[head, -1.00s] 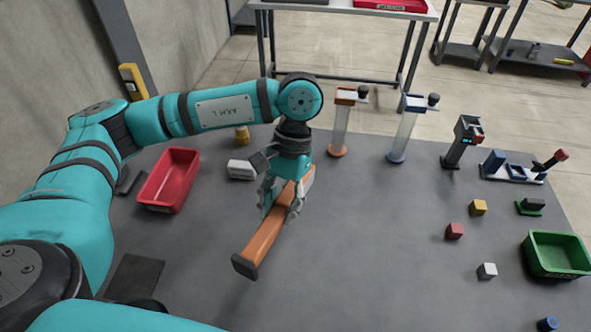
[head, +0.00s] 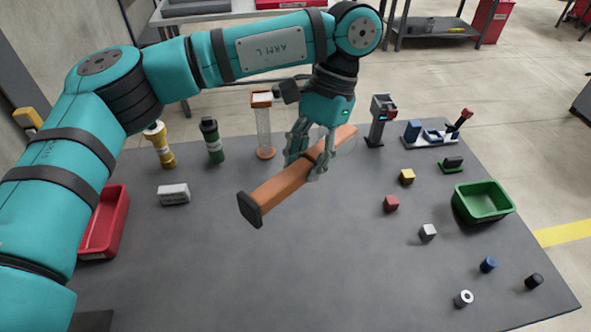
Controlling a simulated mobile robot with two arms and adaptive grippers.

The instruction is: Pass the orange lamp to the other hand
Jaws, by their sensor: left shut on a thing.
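The orange lamp (head: 283,189) is a long orange bar with a dark end cap at its lower left end. My left gripper (head: 313,172) is shut on it near its middle, with fingers on both sides. The lamp is held tilted above the grey table, its capped end toward me and to the left. The gap between lamp and table is hard to judge. My right gripper is not in view.
A red bin (head: 107,222) and a white box (head: 173,194) are at the left. An orange-topped dispenser (head: 264,130) stands behind the gripper. The front middle of the table (head: 300,280) is clear.

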